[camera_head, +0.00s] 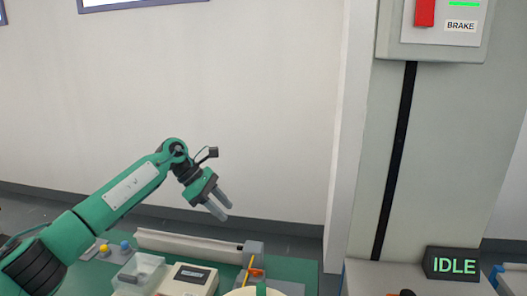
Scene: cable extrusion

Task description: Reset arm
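My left arm (128,187) is green and comes in from the left, raised over the workbench. My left gripper (219,205) points down and to the right, with its two grey fingers apart and nothing visible between them. It hangs in the air above the bench, in front of the white wall. My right gripper is not in this view.
The green bench (300,268) holds a clear bin (141,271), a white device (190,280) with a dark display, a long light channel (188,246) and a grey block (254,248). A brake box (440,28) hangs at upper right, above a dark sign reading IDLE (453,265).

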